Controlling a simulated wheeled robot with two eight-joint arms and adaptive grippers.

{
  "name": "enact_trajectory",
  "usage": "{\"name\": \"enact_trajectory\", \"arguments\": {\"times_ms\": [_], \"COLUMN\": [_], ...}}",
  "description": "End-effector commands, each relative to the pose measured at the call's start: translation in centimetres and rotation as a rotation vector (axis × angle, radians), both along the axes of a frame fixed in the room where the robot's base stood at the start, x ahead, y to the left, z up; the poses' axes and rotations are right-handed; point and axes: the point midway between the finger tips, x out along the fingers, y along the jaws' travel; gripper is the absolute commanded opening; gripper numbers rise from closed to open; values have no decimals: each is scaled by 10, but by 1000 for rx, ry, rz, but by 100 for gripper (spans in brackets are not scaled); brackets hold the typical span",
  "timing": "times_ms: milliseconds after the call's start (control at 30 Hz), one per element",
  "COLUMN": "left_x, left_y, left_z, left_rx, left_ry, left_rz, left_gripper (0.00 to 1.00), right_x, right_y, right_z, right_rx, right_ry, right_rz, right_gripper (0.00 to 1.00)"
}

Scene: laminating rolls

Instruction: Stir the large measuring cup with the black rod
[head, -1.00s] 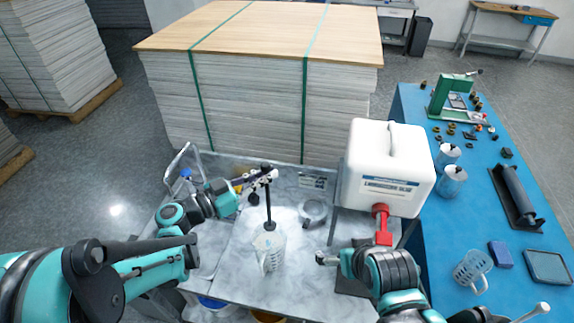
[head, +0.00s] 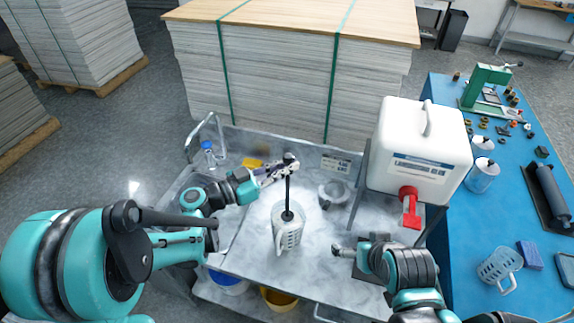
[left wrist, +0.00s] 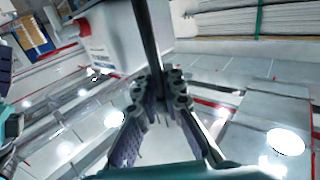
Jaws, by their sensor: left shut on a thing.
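The large measuring cup (head: 288,230) is clear and stands upright on the grey marbled counter, its handle toward the front. The black rod (head: 288,190) is upright, its lower end at the cup with a dark round part around the cup's mouth. My left gripper (head: 290,163) is shut on the rod's upper part, above the cup. In the left wrist view the rod (left wrist: 148,45) runs up between the fingers (left wrist: 162,95). My right gripper (head: 338,251) is at the right of the cup, empty-looking; its fingers are too small to tell open or shut.
A white canister (head: 422,145) with a red tap (head: 409,200) stands right of the cup. A small grey round container (head: 334,192) sits behind. A smaller measuring cup (head: 500,266) is on the blue table (head: 465,285). A stack of boards (head: 290,80) blocks the back.

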Motion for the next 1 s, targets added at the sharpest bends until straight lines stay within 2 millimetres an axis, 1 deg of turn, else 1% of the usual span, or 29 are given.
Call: {"name": "enact_trajectory", "arguments": {"times_ms": [33, 1000], "left_x": [0, 0], "left_y": [0, 0], "left_z": [-9, -100], "left_rx": [0, 0], "left_ry": [0, 0], "left_rz": [0, 0], "left_gripper": [0, 0], "right_x": [0, 0], "right_y": [0, 0], "right_z": [-9, -96], "right_rx": [0, 0], "right_ry": [0, 0], "right_rz": [0, 0], "right_gripper": [100, 100]}}
